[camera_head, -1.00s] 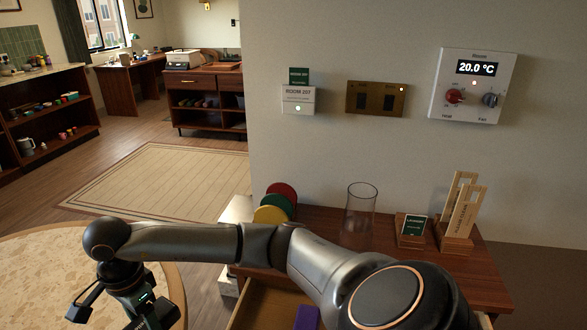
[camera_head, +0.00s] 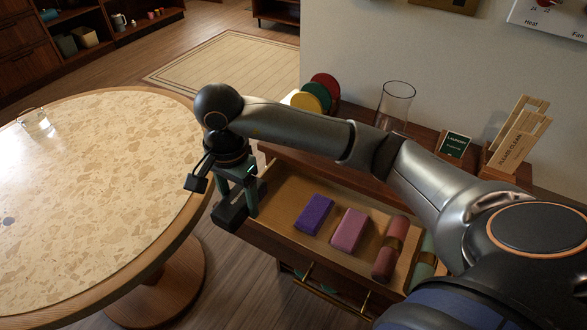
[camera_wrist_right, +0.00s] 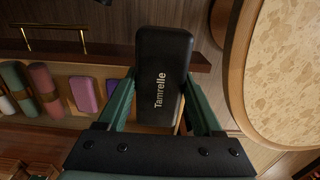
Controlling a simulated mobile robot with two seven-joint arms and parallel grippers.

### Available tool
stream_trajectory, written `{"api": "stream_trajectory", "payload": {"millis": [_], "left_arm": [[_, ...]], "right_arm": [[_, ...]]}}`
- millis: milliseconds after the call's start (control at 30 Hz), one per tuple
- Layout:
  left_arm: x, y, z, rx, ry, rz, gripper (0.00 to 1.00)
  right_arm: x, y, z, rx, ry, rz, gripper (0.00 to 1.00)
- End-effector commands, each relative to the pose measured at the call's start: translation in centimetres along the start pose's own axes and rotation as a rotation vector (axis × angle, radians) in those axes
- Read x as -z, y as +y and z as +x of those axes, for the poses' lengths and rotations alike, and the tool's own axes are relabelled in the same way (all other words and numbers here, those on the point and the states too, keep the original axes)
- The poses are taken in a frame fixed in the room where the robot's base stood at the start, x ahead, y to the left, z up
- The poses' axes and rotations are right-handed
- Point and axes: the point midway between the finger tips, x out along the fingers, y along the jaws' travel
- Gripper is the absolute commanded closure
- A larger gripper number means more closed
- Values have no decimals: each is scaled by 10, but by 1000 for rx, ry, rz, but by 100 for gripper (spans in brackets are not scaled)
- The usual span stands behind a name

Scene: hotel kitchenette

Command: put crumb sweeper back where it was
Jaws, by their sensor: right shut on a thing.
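The crumb sweeper is a black rounded block, seen in the head view (camera_head: 231,214) and close up in the right wrist view (camera_wrist_right: 161,65), where it is lettered "Tamrelle". My right gripper (camera_head: 240,194) is shut on it, with a green finger on each side (camera_wrist_right: 160,100). In the head view the sweeper overlaps the left end of the open drawer (camera_head: 285,238); its height above the drawer is hard to tell. The drawer holds a purple block (camera_head: 314,214), a pink block (camera_head: 349,231), a red roll (camera_head: 389,249) and a partly hidden green roll (camera_head: 424,262). My left gripper is out of view.
A round table (camera_head: 95,190) stands left of the drawer, with a glass (camera_head: 36,122) on it. On the cabinet top behind my arm are coloured discs (camera_head: 312,96), a glass cylinder (camera_head: 395,103), a small sign (camera_head: 454,145) and wooden tags (camera_head: 521,135).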

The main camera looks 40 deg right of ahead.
Motion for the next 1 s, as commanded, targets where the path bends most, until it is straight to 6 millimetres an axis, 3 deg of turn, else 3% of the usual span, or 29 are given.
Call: {"api": "stream_trajectory", "payload": {"millis": [167,367,500,700,1000], "left_arm": [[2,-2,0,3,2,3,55],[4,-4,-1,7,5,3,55],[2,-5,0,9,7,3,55],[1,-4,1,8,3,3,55],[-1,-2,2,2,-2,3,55]], "right_arm": [[30,1,13,-4,1,6,85],[80,0,35,-4,-1,6,85],[106,0,61,-4,-1,4,85],[127,-2,85,0,-1,1,85],[138,-1,108,-2,-4,-1,85]]}}
